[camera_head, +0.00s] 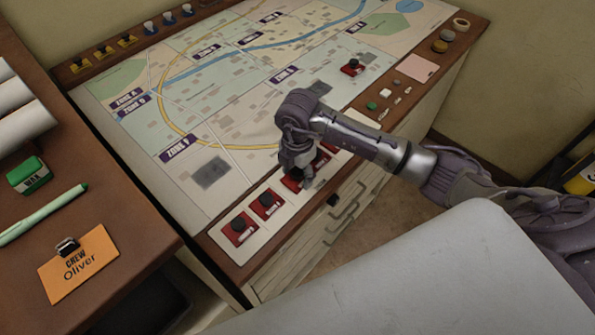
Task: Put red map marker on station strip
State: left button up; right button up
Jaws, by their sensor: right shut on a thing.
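The station strip (279,221) is a pale strip along the near edge of the map console. Red map markers with black knobs stand on its left part, one (238,229) at the end and another (265,205) beside it. My right gripper (300,183) points down over the strip, shut on a red map marker (291,181) that it partly hides. I cannot tell whether this marker touches the strip. More red (321,161) shows behind the gripper. Another red map marker (351,67) stands on the map (230,100). My left gripper is not in view.
Yellow (127,41) and blue markers (168,18) line the far left edge. Small pieces, a pink note (417,67) and round items (440,46) lie at the right.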

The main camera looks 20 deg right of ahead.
aim_at(298, 171)
jog(key=o, duration=1.2)
jog(key=shift+r, duration=0.5)
notch_tip(298, 171, up, 11)
jog(key=shift+r+b, duration=0.1)
jog(key=shift+b, duration=0.85)
